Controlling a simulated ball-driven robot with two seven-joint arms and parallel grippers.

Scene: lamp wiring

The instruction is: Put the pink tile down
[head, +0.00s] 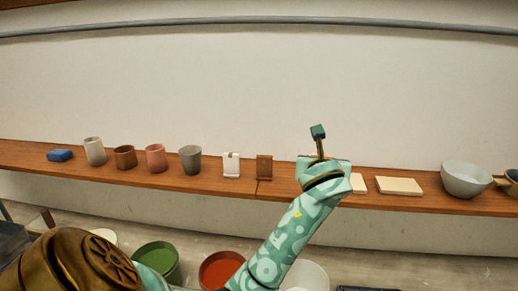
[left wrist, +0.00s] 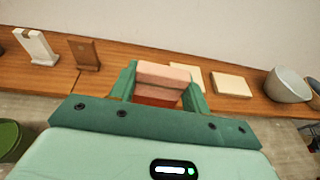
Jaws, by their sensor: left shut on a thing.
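The pink tile (left wrist: 163,74) sits between the two green fingers of my left gripper (left wrist: 160,88) in the left wrist view; its lower part looks darker red. The left gripper is shut on it. A cream tile (head: 400,186) lies flat on the wooden shelf (head: 290,191). Another cream tile (head: 358,184) lies left of it, partly hidden by my arm. My right gripper is not in view.
Two small stands, white (head: 231,165) and brown (head: 264,167), stand left of my arm. Several cups and a blue block (head: 60,155) are farther left. A grey bowl (head: 466,179) is at the right. Green (head: 157,259) and red (head: 220,269) buckets are below the shelf.

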